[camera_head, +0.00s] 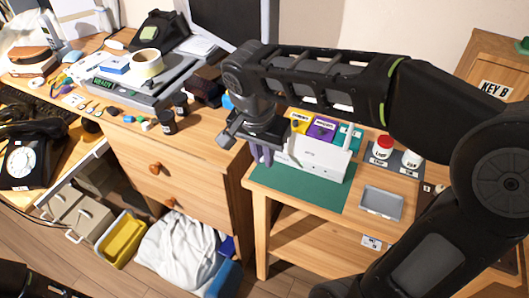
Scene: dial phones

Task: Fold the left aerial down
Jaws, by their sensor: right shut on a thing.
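A white box-shaped device (318,160) stands on a green mat (290,190) on the small wooden table. Its right aerial (348,137) is a short white rod standing upright at the right end. My right gripper (263,152) is at the left end of the device, its fingers pointing down. It is shut on the left aerial, which the gripper and wrist hide almost fully, so its tilt cannot be told. My left gripper is not in view; only a dark part of mine shows at the bottom left corner.
Coloured card boxes (322,128) stand behind the device. A wooden drawer cabinet (170,175) is close on the left. A black dial phone (25,155) stands far left.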

